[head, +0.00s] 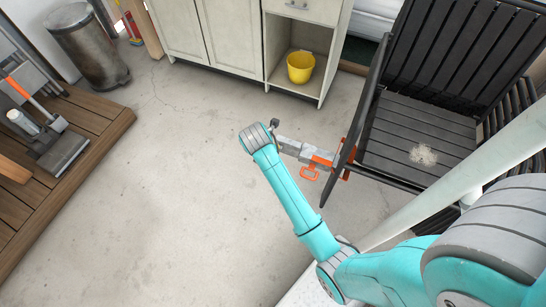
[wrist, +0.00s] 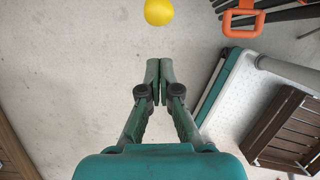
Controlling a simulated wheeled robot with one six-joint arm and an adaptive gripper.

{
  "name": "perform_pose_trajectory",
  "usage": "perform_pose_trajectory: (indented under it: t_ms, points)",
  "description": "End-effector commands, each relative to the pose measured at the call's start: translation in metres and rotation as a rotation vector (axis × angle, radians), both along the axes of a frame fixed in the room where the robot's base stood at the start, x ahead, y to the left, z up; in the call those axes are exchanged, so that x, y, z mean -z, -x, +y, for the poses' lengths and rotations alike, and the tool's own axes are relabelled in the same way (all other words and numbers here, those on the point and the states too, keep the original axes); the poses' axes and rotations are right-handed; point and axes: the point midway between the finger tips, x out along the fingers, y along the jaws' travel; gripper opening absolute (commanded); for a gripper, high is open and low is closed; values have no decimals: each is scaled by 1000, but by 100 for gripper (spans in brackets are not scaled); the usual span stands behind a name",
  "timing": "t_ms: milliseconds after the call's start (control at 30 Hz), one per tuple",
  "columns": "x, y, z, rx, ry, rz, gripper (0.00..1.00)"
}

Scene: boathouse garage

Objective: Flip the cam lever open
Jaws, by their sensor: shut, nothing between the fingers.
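An orange loop handle (head: 310,174) hangs from a grey metal bar (head: 288,146) that sticks out from the chair's side. This loop handle also shows at the top right of the wrist view (wrist: 229,24). A rounded yellow piece (wrist: 158,12), cut off by the top edge, lies ahead of the fingertips; I cannot tell whether it is the cam lever's end. A small dark part (head: 275,124) stands at the bar's left end beside my wrist joint. My gripper (wrist: 159,66) is shut and empty, apart from the loop handle and the yellow piece. In the head view my wrist hides it.
A dark slatted chair (head: 416,130) stands at the right. A pale cabinet (head: 210,35) with a yellow bucket (head: 301,67) is at the back. A wooden deck (head: 70,165) and a metal bin (head: 90,50) are at the left. The concrete floor (head: 170,210) between is clear.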

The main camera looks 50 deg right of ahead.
Motion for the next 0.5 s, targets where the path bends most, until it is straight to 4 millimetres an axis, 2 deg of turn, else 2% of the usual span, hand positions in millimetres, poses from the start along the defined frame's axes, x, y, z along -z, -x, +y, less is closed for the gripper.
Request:
perform_pose_trajectory:
  t_ms: [200,333,500]
  points:
    - [-40,1,1,-1,-2,3,0]
    - [-55,1,2,-1,-2,5,0]
    - [-64,2,2,-2,-4,7,0]
